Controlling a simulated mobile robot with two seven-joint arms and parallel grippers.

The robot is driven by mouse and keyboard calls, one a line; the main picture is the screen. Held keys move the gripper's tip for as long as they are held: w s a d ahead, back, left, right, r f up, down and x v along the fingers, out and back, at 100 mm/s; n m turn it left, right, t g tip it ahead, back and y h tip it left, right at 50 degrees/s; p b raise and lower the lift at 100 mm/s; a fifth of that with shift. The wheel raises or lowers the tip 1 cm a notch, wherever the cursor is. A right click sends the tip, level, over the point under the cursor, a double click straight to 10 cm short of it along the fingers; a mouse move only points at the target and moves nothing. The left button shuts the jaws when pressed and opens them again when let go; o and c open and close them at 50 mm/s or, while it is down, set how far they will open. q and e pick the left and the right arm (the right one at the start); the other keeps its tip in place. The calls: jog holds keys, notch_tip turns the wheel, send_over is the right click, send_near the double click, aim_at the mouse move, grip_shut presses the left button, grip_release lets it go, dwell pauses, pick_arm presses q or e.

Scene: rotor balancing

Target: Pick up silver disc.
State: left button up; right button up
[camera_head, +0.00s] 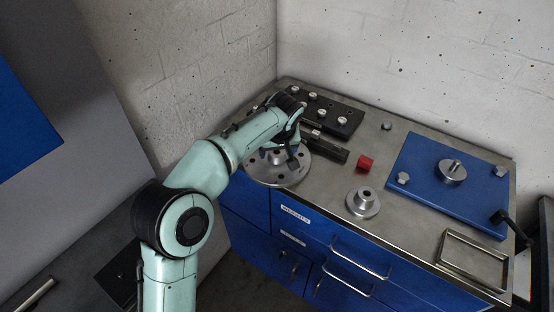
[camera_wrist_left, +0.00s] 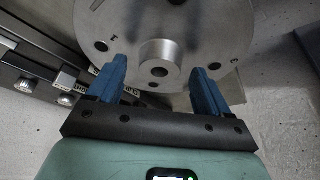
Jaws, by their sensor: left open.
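The silver disc (camera_head: 262,176) lies flat at the left front corner of the bench top, partly hidden by my left gripper (camera_head: 292,158). In the left wrist view the disc (camera_wrist_left: 215,30) is a broad round plate with small holes and a raised central hub (camera_wrist_left: 158,66). The blue fingers of my left gripper (camera_wrist_left: 160,88) are open, one on each side of the hub, with gaps between them and it. I cannot tell how far the fingertips are above the plate. My right gripper is in neither view.
A black block (camera_head: 335,112) with several silver knobs stands behind, with a dark bar (camera_head: 327,147) before it. To the right are a red cube (camera_head: 365,163), a smaller silver flanged hub (camera_head: 363,203), a blue plate (camera_head: 430,205) and a metal frame (camera_head: 472,284).

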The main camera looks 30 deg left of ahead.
pick_arm(q)
jog(key=shift+w+a+f, duration=0.15)
jog(key=shift+w+f, duration=0.05)
jog(key=shift+f, duration=0.4)
grip_shut()
jog(key=shift+r, duration=0.3)
notch_tip(320, 180, up, 20)
jog(key=p, duration=0.7)
